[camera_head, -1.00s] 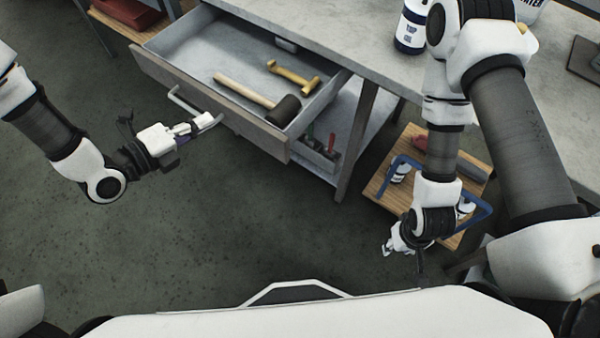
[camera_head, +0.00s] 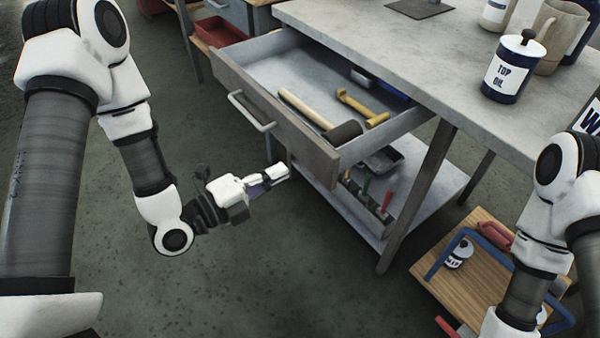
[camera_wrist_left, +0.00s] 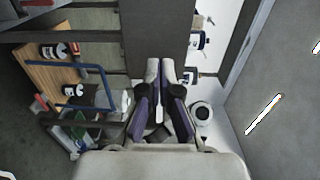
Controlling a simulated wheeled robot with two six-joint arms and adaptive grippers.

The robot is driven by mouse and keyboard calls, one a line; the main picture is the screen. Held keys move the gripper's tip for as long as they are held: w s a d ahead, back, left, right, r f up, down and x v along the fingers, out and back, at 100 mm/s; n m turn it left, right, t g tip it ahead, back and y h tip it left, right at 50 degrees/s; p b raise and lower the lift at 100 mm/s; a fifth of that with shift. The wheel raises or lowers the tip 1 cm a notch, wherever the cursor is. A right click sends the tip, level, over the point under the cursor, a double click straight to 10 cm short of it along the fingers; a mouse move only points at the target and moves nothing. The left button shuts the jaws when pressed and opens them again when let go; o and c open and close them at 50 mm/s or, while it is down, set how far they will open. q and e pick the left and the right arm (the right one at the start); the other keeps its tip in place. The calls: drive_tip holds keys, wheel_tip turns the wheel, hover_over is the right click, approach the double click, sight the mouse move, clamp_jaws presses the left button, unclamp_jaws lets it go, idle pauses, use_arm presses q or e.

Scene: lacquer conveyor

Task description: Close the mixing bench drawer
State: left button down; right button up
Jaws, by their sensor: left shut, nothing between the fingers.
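The mixing bench drawer (camera_head: 318,148) is pulled out from under the bench top. A dark-headed mallet (camera_head: 318,117) and a yellow tool (camera_head: 362,108) lie inside it. The pale bar handle (camera_head: 251,111) is on the drawer front. My left gripper (camera_head: 284,173) is shut and empty, in front of the drawer face and below and right of the handle. In the left wrist view its fingers (camera_wrist_left: 164,68) are together, with a grey panel beyond them. My right arm shows at the right edge of the head view, but its gripper is out of frame.
The bench top (camera_head: 400,50) holds a TOP OIL can (camera_head: 510,68) and other containers at right. A lower shelf (camera_head: 425,195) holds small tools. A wooden cart (camera_head: 470,285) with a blue handle stands at lower right. Floor in front of the drawer is clear.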

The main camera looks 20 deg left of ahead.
sight(311, 155)
use_arm(q)
drive_tip(key=b+x, duration=0.3)
drive_tip(key=b, duration=0.1)
drive_tip(key=shift+w+d+f+b, duration=0.25)
drive_tip(key=shift+d+f+b, duration=0.05)
drive_tip(key=shift+f+b, duration=0.1)
drive_tip(key=shift+w+d+r+p, duration=0.3)
drive_tip(key=shift+w+r+p, duration=0.1)
drive_tip(key=shift+r+p, duration=0.05)
drive_tip(key=shift+w+d, duration=0.3)
drive_tip(key=shift+w, duration=0.1)
use_arm(e)
wheel_tip(311, 155, down, 6)
drive_tip(key=shift+r, duration=0.2)
